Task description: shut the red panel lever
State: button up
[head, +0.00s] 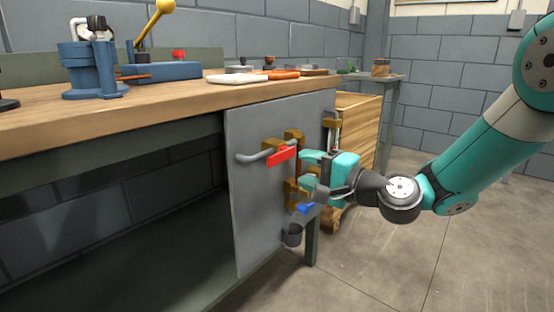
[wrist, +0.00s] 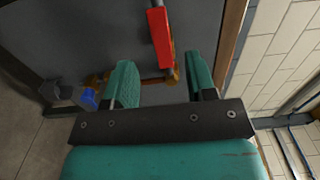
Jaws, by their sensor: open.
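The red panel lever (head: 282,154) is on the upper part of a grey upright panel (head: 250,210) under the workbench. It has a red sleeve, a grey bar and brass brackets (head: 293,138). In the wrist view the red sleeve (wrist: 160,38) lies ahead of the fingers, with its near end in line with the space between them. My gripper (head: 311,170) is just right of and slightly below the red sleeve in the head view. In the wrist view my gripper (wrist: 161,78) is open, with nothing held between its fingers. Whether a finger touches the lever cannot be told.
A blue lever (head: 304,208) is lower on the panel, close under my gripper; it also shows left of the fingers in the wrist view (wrist: 90,99). The workbench top (head: 190,97) overhangs the panel. A wooden cabinet (head: 358,125) stands behind. The floor at right is clear.

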aim_at(278, 159)
jog(key=x, duration=0.8)
jog(key=shift+w+a, duration=0.2)
jog(key=shift+a, duration=0.1)
grip_shut()
